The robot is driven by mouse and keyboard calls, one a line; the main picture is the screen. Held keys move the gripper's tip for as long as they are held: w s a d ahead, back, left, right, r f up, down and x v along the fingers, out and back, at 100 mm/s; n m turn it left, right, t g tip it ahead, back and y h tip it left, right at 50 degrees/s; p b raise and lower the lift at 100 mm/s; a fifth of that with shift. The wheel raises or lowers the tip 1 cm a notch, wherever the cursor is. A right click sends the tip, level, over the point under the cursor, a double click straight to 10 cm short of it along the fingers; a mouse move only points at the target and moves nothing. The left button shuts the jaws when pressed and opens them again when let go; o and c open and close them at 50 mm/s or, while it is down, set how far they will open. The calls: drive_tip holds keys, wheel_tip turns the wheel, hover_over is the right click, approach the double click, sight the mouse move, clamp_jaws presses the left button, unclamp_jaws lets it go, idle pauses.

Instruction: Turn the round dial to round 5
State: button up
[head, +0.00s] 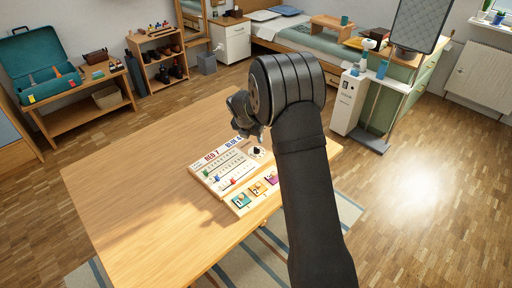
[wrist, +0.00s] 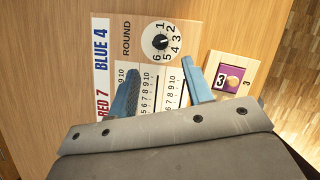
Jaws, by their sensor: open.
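The round dial (head: 257,152) is a small black knob on a white disc at the far right end of a board on the table. In the wrist view the dial (wrist: 160,41) has the numbers 1 to 6 around it and the word ROUND beside it. Its pointer is too small to read surely. My gripper (wrist: 162,66) is open, its two blue fingers apart and empty, with the dial showing just beyond the fingertips. In the head view my gripper (head: 248,132) hangs over the board near the dial, partly hidden by my wrist.
The board (head: 194,168) carries labels RED 7 and BLUE 4 (wrist: 100,47) and slider scales (wrist: 150,92). Numbered coloured tiles, including the magenta 3 (wrist: 232,78), lie on a strip beside it. The table (head: 130,190) is bare to the left.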

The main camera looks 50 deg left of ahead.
sight(257, 148)
drive_tip(key=x, duration=0.9)
drive_tip(key=shift+f, duration=0.15)
drive_tip(key=c, duration=1)
